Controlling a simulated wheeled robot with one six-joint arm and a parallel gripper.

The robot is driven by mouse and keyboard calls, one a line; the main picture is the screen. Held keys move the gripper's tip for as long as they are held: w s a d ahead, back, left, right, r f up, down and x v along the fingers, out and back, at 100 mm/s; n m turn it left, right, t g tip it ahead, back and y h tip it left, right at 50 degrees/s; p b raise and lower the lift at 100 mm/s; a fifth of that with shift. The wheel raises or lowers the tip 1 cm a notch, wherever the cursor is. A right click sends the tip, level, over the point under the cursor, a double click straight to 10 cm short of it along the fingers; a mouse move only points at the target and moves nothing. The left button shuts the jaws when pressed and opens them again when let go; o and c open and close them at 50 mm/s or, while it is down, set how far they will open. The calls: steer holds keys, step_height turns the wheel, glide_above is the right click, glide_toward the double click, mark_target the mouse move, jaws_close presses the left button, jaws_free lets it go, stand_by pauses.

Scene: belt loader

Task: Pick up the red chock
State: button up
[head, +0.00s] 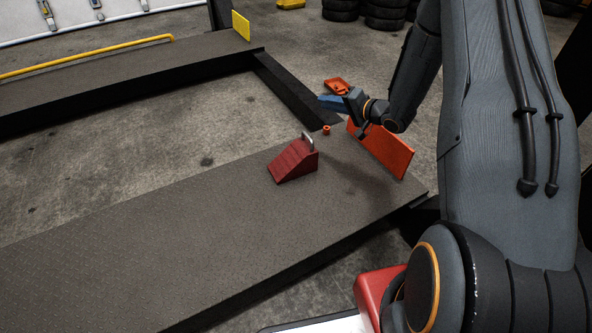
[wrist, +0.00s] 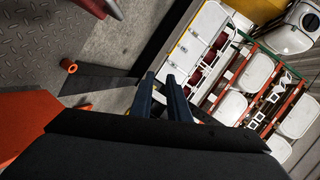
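The red chock (head: 293,162) is a dark red wedge with a grey metal handle on top. It sits on the near dark ramp plate, left of the upright orange end plate (head: 385,150). Part of a red object, probably the chock, shows at the top edge of the wrist view (wrist: 104,8). My gripper (head: 328,102) is beyond the chock and to its right, apart from it, near the far edge of the near ramp. In the wrist view its two dark blue fingers (wrist: 161,78) stand apart with nothing between them.
A small orange ring (head: 326,129) sits behind the chock. A dark crossbar (head: 300,95) joins the near ramp to the far ramp (head: 120,70). Stacked tyres (head: 385,12) stand at the back. The near ramp left of the chock is clear.

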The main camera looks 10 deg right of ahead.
mark_target(308, 136)
steer(key=shift+s+a+f+m+g+y+b, duration=0.15)
steer(key=shift+s+a+f+m+y+b, duration=0.3)
steer(key=shift+f+y+b, duration=1.2)
steer(key=shift+s+a+f+m+g+y+b, duration=0.15)
steer(key=shift+s+a+f+y+b, duration=0.5)
steer(key=shift+f+b, duration=1.75)
steer(key=shift+s+a+f+m+g+y+b, duration=0.15)
steer(key=shift+s+f+m+y+b, duration=0.25)
steer(key=shift+f+y+b, duration=1.7)
steer(key=shift+h, duration=0.7)
steer(key=w+a, duration=0.1)
steer(key=a, duration=0.1)
steer(key=w+a+f+b, duration=0.1)
steer(key=w+a, duration=0.1)
steer(key=shift+f, duration=0.15)
jaws_close()
